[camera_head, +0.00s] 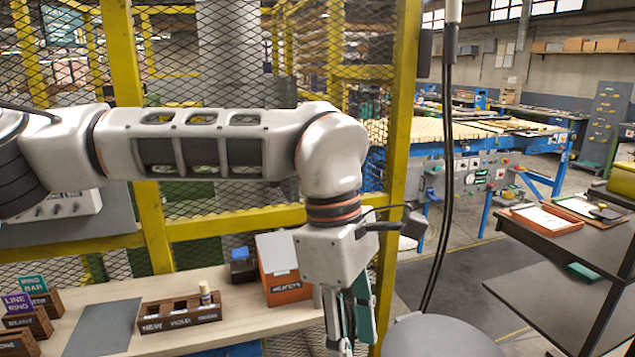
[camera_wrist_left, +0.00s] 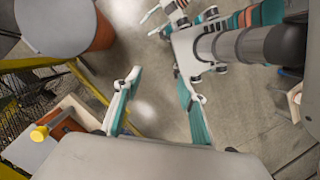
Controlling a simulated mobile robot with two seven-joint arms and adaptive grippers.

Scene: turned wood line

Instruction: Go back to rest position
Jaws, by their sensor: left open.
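My left arm reaches in from the left across the head view and bends down at the wrist. My left gripper (camera_head: 350,328) hangs downward in front of the bench's right end, its fingertips near the lower picture edge. In the left wrist view, my left gripper (camera_wrist_left: 157,85) is open, with nothing between its teal fingers but bare grey floor below. What appears to be part of my right arm, with a banded dark section and pale linkages, shows at the upper right of that view. The state of its fingers is unclear.
A wooden workbench (camera_head: 235,333) carries a labelled block rack (camera_head: 180,313), an orange bin (camera_head: 287,287) and a grey mat (camera_head: 103,326). A yellow mesh fence (camera_head: 157,228) stands behind my arm. A dark shelf table (camera_head: 540,253) is at right. Floor shows between.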

